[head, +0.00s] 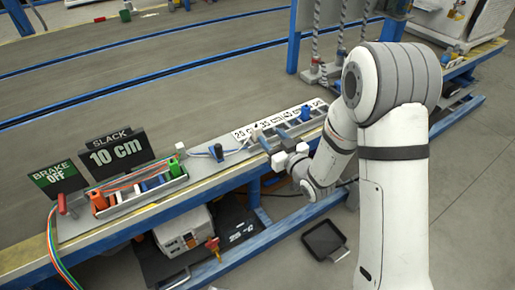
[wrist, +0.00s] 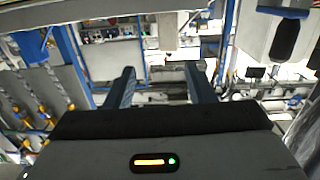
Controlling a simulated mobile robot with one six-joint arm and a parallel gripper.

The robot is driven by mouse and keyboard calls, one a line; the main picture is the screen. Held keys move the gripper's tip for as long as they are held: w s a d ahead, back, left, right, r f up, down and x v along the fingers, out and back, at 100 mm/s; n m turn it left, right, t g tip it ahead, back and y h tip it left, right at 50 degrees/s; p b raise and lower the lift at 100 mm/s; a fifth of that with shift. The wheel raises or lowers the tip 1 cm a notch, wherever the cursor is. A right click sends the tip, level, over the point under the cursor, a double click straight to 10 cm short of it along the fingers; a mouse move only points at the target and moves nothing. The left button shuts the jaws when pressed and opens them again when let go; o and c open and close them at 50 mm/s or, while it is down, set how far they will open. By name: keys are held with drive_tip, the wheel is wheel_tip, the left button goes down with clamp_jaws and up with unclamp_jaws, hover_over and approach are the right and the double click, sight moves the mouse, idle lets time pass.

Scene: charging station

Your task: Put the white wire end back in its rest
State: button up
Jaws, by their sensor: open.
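My gripper (head: 269,135) is low over the right half of the bench, beside the row of length labels, with its fingers pointing away from me. In the wrist view its two dark blue fingers (wrist: 160,72) stand wide apart with nothing clearly held between them. A thin white wire (head: 231,152) runs along the bench from the spool tray, past a dark blue clamp (head: 216,151), towards my gripper. Its end is too small to make out near the fingers. I cannot tell which part is its rest.
The spool tray (head: 183,180) holds several coloured spools at the left. Behind it stand signs reading "SLACK 10 cm" (head: 111,154) and "BRAKE OFF" (head: 55,177). A red lever (head: 62,203) is at the left end. Labels (head: 243,133) line the back edge. Blue posts (head: 294,50) rise behind the right end.

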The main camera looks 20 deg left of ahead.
sight(258, 130)
drive_tip(key=shift+s+a+f+y, duration=0.15)
drive_tip(key=shift+a+f+y, duration=0.15)
drive_tip(key=shift+a+f, duration=0.4)
drive_tip(key=b+x, duration=0.2)
drive_tip(key=x, duration=0.5)
drive_tip(key=shift+r, duration=0.2)
drive_tip(key=c, duration=1.1)
